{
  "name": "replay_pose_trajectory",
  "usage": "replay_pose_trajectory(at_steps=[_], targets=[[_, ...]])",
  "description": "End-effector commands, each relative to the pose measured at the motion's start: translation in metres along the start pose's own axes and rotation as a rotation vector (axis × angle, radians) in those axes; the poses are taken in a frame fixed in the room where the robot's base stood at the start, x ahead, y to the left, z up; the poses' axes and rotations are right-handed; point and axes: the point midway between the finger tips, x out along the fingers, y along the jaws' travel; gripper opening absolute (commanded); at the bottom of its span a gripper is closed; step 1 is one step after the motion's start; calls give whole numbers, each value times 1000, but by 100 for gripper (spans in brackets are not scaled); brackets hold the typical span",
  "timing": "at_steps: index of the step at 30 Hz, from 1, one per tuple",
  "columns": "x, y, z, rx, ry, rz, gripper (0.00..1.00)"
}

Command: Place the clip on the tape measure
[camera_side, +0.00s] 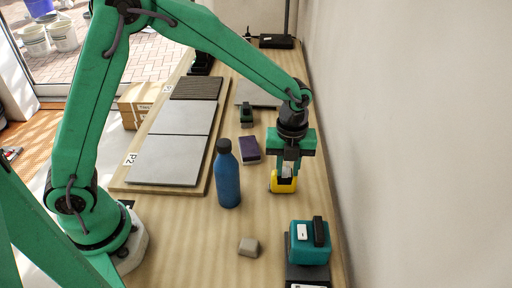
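A yellow object (284,184), which looks like the tape measure, sits on the bench right below my gripper. My gripper (287,172) points down over it, and its fingers partly cover it. A small whitish piece (287,168), which looks like the clip, shows between the fingers. The fingers look closed around it. It is at or just above the top of the yellow object; I cannot tell whether they touch.
A blue bottle (228,178) stands left of my gripper, with a dark purple sponge-like block (249,149) behind it. Grey tiles (170,158) lie on a board at left. A beige block (248,246) and a teal device (310,242) are in front. The wall (400,130) is close at right.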

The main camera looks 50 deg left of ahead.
Motion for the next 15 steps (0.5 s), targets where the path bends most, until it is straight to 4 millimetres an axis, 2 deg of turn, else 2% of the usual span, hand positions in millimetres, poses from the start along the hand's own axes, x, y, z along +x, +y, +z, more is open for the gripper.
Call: replay_pose_trajectory(at_steps=[8,15], targets=[[-7,0,0,0,-1,-2,25],[-33,-1,0,0,-2,-4,25]])
